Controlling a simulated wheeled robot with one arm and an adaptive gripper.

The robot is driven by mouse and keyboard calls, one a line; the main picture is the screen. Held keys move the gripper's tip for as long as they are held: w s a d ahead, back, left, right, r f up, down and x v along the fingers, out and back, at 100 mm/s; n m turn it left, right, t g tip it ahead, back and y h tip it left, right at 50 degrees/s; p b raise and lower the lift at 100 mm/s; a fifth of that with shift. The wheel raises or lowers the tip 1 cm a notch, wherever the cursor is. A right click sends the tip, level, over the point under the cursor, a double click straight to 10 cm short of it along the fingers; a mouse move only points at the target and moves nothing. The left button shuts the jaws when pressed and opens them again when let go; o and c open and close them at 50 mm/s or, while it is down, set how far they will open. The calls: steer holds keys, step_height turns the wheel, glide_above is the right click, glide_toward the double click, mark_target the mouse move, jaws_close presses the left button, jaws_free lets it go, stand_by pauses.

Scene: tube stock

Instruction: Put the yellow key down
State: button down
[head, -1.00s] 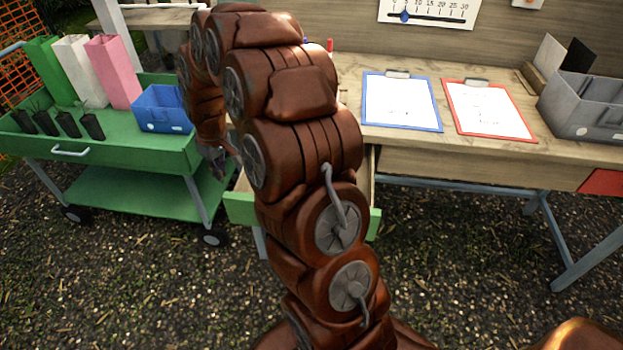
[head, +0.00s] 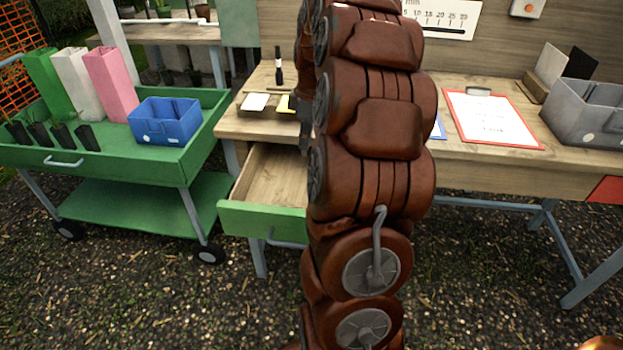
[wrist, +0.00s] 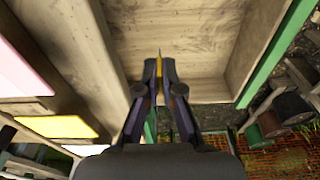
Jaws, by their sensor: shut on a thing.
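My gripper (wrist: 160,72) is shut on the yellow key (wrist: 159,56), in the wrist view. Only a thin yellow sliver of the key shows between the fingertips; the rest is hidden. The gripper is over or near the open wooden drawer (wrist: 195,45); I cannot tell its exact height. In the head view the drawer (head: 268,178) stands open with a green front (head: 262,222), and its visible floor looks empty. My arm hides the drawer's right part and most of the gripper there.
The desk (head: 240,127) holds a white card (head: 255,102), a yellow card (head: 284,104), a dark bottle (head: 278,68), a red clipboard (head: 490,118) and a grey bin (head: 590,110). A green cart (head: 105,165) at left carries a blue bin (head: 165,120), bags and pots.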

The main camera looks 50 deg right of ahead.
steer(key=s, duration=0.1)
glide_above(308, 185)
steer(key=shift+s+d+f+p, duration=0.1)
steer(key=shift+s+f+p, duration=0.05)
steer(key=shift+f, duration=2.35)
steer(key=shift+s+d+f+p, duration=0.1)
steer(key=shift+s+f+p, duration=0.05)
steer(key=shift+f, duration=2.3)
steer(key=shift+f, duration=0.15)
steer(key=c, duration=1.3)
jaws_free()
steer(key=r, duration=0.8)
steer(key=s+r, duration=0.1)
steer(key=r, duration=0.3)
steer(key=shift+s+d+r+b, duration=0.1)
steer(key=shift+d+b, duration=0.2)
steer(key=shift+d, duration=0.1)
